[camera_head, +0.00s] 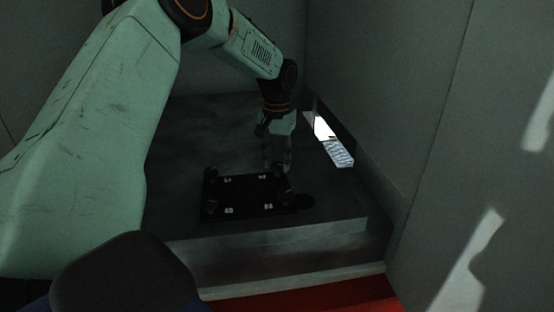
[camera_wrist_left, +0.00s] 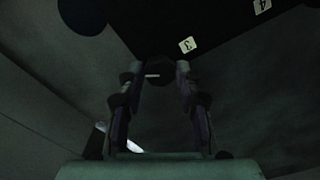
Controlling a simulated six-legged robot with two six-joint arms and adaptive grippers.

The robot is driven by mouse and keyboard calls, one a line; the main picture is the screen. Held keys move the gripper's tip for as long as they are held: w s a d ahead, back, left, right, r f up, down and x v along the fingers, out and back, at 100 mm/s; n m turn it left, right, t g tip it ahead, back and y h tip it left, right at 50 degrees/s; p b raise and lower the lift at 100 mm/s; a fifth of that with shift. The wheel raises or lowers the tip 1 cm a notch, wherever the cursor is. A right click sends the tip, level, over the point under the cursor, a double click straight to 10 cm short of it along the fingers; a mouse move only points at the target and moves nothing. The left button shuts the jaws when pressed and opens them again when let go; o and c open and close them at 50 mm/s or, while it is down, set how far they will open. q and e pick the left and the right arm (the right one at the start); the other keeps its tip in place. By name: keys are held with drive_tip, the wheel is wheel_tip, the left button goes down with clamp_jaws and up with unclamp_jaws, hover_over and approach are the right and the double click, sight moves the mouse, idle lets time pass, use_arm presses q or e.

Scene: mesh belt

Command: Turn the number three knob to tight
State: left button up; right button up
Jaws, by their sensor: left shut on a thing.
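A black panel (camera_head: 245,208) with small white labels lies on the dark grey block. In the left wrist view, the label "3" (camera_wrist_left: 187,45) is on the panel (camera_wrist_left: 205,20), close to a dark round knob (camera_wrist_left: 160,72) with a white pointer mark. The mark points to the left in that view. My left gripper (camera_head: 281,172) reaches down at the panel's right side. In the wrist view its two fingers (camera_wrist_left: 160,82) are on either side of the knob, shut on it. The knob's lower part is hidden in shadow. My right gripper is not in view.
Label "4" (camera_wrist_left: 262,5) is further along the panel. A dark round shape (camera_head: 303,201) lies just right of the panel; I cannot tell what it is. The block's front edge (camera_head: 285,240) is clear.

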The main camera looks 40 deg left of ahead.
sight(277, 164)
use_arm(q)
drive_tip(key=shift+f, duration=0.1)
drive_tip(key=o, duration=1.2)
drive_tip(key=shift+c, duration=0.2)
wheel_tip(277, 164, up, 12)
drive_tip(key=shift+w, duration=0.1)
idle(0.4)
